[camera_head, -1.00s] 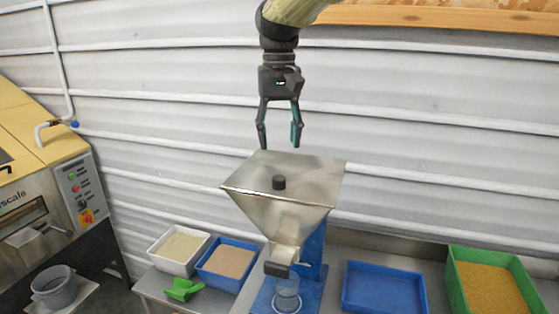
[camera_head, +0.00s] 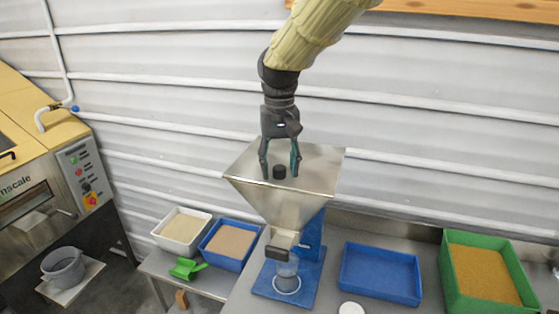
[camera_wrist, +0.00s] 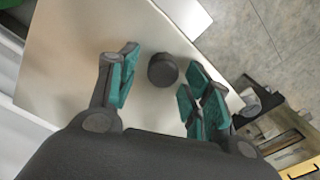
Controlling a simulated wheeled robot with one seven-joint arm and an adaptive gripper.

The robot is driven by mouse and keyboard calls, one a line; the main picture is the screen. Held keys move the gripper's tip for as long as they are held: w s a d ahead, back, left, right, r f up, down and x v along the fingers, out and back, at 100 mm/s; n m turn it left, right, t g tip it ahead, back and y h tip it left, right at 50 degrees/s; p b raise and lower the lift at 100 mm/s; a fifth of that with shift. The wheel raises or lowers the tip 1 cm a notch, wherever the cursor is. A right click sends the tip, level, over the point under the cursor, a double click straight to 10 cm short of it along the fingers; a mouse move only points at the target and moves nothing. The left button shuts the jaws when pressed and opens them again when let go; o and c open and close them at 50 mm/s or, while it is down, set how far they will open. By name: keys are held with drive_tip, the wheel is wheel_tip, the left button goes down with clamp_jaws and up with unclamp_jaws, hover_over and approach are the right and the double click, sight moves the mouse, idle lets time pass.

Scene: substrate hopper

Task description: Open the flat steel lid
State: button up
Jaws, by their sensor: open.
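The flat steel lid (camera_head: 315,160) lies closed on top of the steel hopper (camera_head: 285,203). A black round knob (camera_head: 279,172) stands on the lid. My gripper (camera_head: 279,176) points down at the lid with its fingers spread to either side of the knob. In the wrist view the knob (camera_wrist: 162,69) sits between the open teal-padded fingertips (camera_wrist: 160,85), apart from both. The lid (camera_wrist: 80,60) fills much of that view. Whether the fingertips touch the lid cannot be told.
The hopper stands on a blue base (camera_head: 310,265) with a clear cup (camera_head: 287,277) under its spout. An empty blue tray (camera_head: 381,273) and a green bin (camera_head: 490,275) are to the right. White (camera_head: 182,231) and blue (camera_head: 230,244) bins stand left. The corrugated wall is behind.

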drive_tip(key=shift+w+f, duration=0.35)
drive_tip(key=shift+w, duration=0.25)
drive_tip(key=shift+s+r, duration=0.1)
drive_tip(key=shift+s, duration=0.35)
drive_tip(key=s, duration=0.1)
drive_tip(key=s+r, duration=0.1)
drive_tip(key=s, duration=0.1)
drive_tip(key=shift+r, duration=0.25)
drive_tip(key=c, duration=0.6)
drive_tip(key=shift+w+d+f, duration=0.1)
drive_tip(key=shift+w+f, duration=0.05)
drive_tip(key=c, duration=0.3)
drive_tip(key=shift+w+f, duration=0.35)
drive_tip(key=shift+w, duration=0.35)
clamp_jaws()
drive_tip(key=shift+r, duration=0.15)
